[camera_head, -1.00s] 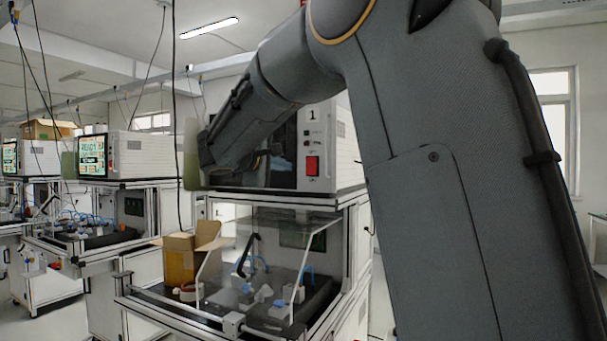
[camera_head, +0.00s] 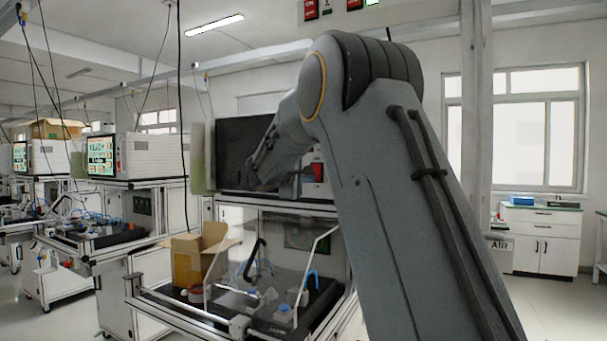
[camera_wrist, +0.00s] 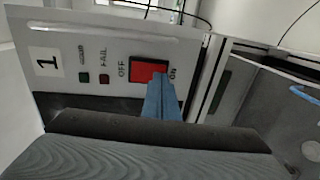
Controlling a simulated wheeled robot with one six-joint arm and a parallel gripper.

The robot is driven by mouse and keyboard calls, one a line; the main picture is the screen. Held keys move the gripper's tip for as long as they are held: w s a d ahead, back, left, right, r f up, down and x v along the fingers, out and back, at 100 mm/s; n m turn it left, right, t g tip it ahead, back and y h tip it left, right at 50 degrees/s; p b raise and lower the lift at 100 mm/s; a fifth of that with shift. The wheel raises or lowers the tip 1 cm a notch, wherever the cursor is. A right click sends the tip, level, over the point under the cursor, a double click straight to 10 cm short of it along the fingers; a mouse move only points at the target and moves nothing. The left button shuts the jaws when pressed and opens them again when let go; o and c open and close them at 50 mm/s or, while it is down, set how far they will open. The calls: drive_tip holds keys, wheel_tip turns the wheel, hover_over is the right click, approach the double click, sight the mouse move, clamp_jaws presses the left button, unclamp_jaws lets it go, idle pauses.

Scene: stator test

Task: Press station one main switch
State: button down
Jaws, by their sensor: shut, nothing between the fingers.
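The station one tester shows a white front panel marked "1" (camera_wrist: 46,62) in the wrist view, turned sideways. Its red main switch (camera_wrist: 147,70) sits between the words OFF and ON. In the head view the red switch (camera_head: 318,172) is partly covered by my arm. My gripper (camera_wrist: 160,82) is shut and empty, with its blue-grey fingertips overlapping the ON-side edge of the switch in the wrist view. I cannot tell whether they touch it. The tester's dark screen (camera_head: 238,150) shows left of my arm.
Below the tester is a bench with a clear guard and a black fixture bed (camera_head: 310,302). An open cardboard box (camera_head: 190,262) stands at its left. Another tester (camera_head: 128,155) stands further left. A white cabinet (camera_head: 540,238) is at the right wall, with open floor before it.

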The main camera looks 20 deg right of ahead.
drive_tip(key=shift+w+d, duration=0.2)
drive_tip(key=shift+d, duration=0.05)
drive_tip(key=shift+f+b, duration=0.1)
drive_tip(key=shift+b, duration=0.25)
drive_tip(key=shift+w+d+b, duration=0.1)
drive_tip(key=shift+b, duration=0.7)
drive_tip(key=s+a+f+b, duration=0.1)
drive_tip(key=s+a+b, duration=0.4)
drive_tip(key=s+a, duration=0.3)
drive_tip(key=a, duration=0.3)
drive_tip(key=shift+s+f+b, duration=0.3)
drive_tip(key=shift+f+b, duration=0.1)
drive_tip(key=shift+f, duration=0.1)
